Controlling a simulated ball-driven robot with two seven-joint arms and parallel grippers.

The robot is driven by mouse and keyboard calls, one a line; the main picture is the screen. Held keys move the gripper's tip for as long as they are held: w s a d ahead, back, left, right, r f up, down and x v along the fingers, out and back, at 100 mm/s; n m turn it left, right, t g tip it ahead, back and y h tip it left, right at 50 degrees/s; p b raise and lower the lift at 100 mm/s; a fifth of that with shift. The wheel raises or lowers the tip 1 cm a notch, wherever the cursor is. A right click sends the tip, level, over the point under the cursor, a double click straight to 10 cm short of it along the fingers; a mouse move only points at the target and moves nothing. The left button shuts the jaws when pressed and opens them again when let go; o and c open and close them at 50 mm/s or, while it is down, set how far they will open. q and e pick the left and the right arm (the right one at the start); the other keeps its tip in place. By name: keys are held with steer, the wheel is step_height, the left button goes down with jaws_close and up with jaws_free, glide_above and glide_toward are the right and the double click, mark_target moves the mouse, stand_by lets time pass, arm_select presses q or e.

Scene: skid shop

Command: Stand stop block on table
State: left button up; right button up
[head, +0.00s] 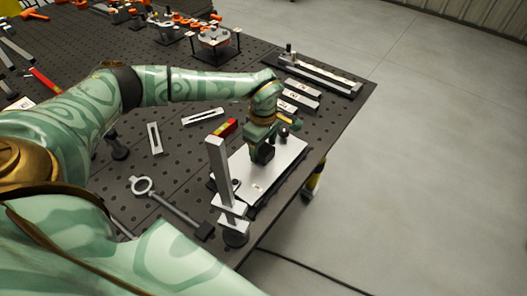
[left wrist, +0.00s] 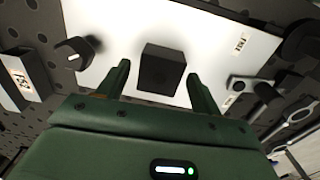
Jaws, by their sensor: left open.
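A small black block (left wrist: 162,70), which I take to be the stop block, is over the white plate (left wrist: 105,30) in the left wrist view. In the head view, a dark block shape (head: 262,154) shows at the plate (head: 240,172), below my left gripper (head: 260,138). My left gripper (left wrist: 158,72) is open, with one finger on each side of the block and a visible gap on both sides. Whether the block touches the plate is hard to tell. My right gripper is not in view.
The dark perforated table (head: 180,185) ends at the right, with open floor beyond. A tall grey upright (head: 219,170) stands at the plate's left end. A ring-ended tool (head: 165,202) and a slotted bar (head: 155,138) lie left. A black knob (left wrist: 75,52) is near the fingers.

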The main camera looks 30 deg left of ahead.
mark_target(264, 149)
arm_select(q)
steer(key=c, duration=0.9)
steer(key=shift+r+p, duration=0.45)
steer(key=shift+r, duration=0.05)
steer(key=shift+c, duration=0.5)
step_height(264, 149, up, 5)
steer(key=p, duration=0.4)
